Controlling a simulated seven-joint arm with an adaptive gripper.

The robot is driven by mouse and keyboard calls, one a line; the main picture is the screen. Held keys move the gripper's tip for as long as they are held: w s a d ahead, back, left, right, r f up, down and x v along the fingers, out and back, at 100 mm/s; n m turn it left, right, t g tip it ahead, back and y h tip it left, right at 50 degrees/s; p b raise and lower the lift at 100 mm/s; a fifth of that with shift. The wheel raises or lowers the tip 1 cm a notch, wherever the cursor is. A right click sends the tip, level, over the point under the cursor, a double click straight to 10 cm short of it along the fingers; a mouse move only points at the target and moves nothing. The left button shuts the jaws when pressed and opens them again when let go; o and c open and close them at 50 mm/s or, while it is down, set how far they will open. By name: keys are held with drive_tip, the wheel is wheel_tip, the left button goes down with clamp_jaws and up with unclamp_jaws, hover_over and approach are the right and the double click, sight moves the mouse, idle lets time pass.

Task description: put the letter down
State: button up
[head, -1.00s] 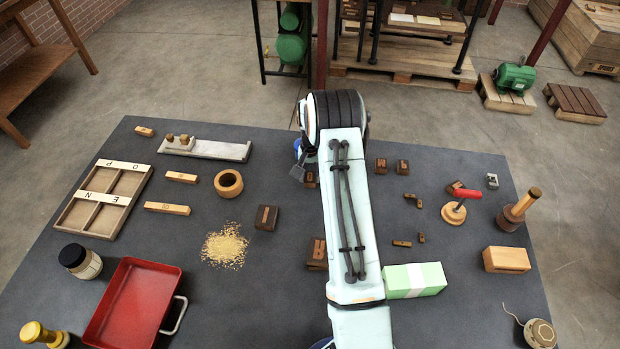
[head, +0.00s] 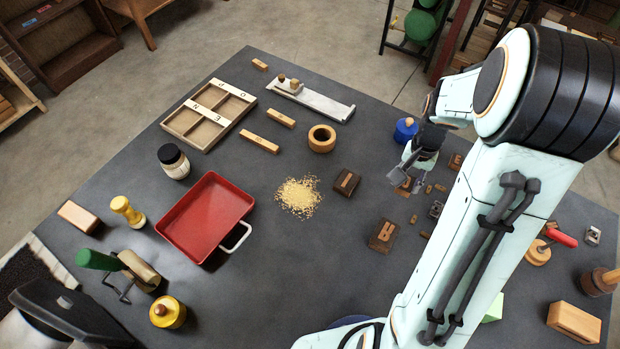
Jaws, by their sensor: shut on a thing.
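My gripper (head: 407,180) is right of the middle of the head view, low over the dark table. It is shut on a small wooden letter (head: 403,190), which is mostly hidden by the fingers. I cannot tell whether the letter touches the table. Dark letter blocks lie around it: one to the left (head: 347,182), one nearer the front (head: 383,236) and one to the right (head: 455,162). Several smaller wooden pieces lie just right of the gripper, partly hidden by my arm.
A lettered compartment tray (head: 229,121) stands at the back left. A red tray (head: 207,218), a pile of yellow grains (head: 298,197) and a wooden ring (head: 322,138) lie left of the gripper. A blue round object (head: 405,130) stands just behind it. Bare table lies around the grains.

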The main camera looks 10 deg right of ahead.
drive_tip(key=shift+s+a+f+n, duration=0.1)
drive_tip(key=shift+s+f+n, duration=0.05)
drive_tip(key=shift+n, duration=0.35)
drive_tip(key=s+a+n, duration=0.2)
drive_tip(key=a+n, duration=0.6)
drive_tip(key=a, duration=0.8)
drive_tip(key=s+a+n, duration=0.3)
drive_tip(key=a+n, duration=0.5)
drive_tip(key=a, duration=0.8)
hover_over(215, 224)
drive_tip(key=f, duration=0.8)
drive_tip(key=shift+s+d, duration=0.2)
drive_tip(key=shift+s, duration=0.1)
drive_tip(key=shift+w+a+f, duration=0.1)
drive_tip(key=shift+w+f, duration=0.05)
drive_tip(key=shift+f, duration=0.1)
drive_tip(key=shift+w+a+f, duration=0.1)
drive_tip(key=shift+f, duration=0.8)
drive_tip(key=shift+w+a+f, duration=0.1)
drive_tip(key=shift+f, duration=0.8)
